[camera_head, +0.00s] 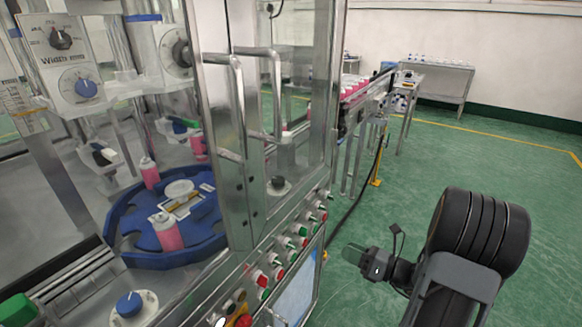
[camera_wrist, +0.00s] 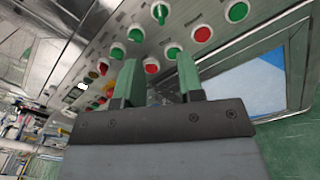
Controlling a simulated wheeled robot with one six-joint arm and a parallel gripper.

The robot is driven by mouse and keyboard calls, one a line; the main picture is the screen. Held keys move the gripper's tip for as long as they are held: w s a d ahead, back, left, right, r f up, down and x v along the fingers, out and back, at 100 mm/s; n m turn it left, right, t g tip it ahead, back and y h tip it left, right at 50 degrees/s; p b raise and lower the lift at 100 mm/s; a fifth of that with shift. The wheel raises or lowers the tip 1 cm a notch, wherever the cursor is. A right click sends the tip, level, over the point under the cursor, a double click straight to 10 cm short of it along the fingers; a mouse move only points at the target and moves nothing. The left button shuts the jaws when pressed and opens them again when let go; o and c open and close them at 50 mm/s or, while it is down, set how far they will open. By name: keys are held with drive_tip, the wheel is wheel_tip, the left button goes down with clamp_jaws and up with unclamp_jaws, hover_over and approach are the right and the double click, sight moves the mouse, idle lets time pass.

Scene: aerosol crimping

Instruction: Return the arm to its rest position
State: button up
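My gripper (camera_head: 355,254) is at the lower right of the head view, held in free air to the right of the machine's control panel. My black arm (camera_head: 475,240) reaches in from the lower right behind it. In the wrist view, my gripper's two green fingers (camera_wrist: 160,85) stand apart with a gap between them. Nothing is held between them. Beyond the fingers is the control panel with its red and green buttons; the fingers look apart from it, though the exact distance is unclear.
The crimping machine's control panel (camera_head: 290,243) and screen (camera_head: 297,296) stand left of my gripper. Inside the machine, a blue turntable (camera_head: 125,222) carries pink cans (camera_head: 167,234). A conveyor (camera_head: 365,97) and a table (camera_head: 440,66) stand behind. Green floor (camera_head: 400,180) is clear on the right.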

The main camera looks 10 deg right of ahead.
drive_tip(key=s+a+f+n+g+h+p, duration=0.1)
drive_tip(key=s+a+n+g+h, duration=0.2)
drive_tip(key=s+n+g, duration=0.5)
drive_tip(key=s+a+n+g+h+p, duration=0.2)
drive_tip(key=n+g, duration=0.3)
drive_tip(key=n, duration=0.6)
drive_tip(key=a+r+n+t+h+p, duration=0.2)
drive_tip(key=r+n+h, duration=0.2)
drive_tip(key=r+n, duration=0.3)
drive_tip(key=a+r+n+t+h+p, duration=0.1)
drive_tip(key=a+r+n+h+p, duration=0.1)
drive_tip(key=r+n, duration=0.5)
drive_tip(key=shift+a+r+t+h, duration=0.4)
drive_tip(key=shift+a+r+h, duration=0.35)
drive_tip(key=shift+r+h, duration=0.15)
drive_tip(key=shift+s, duration=0.15)
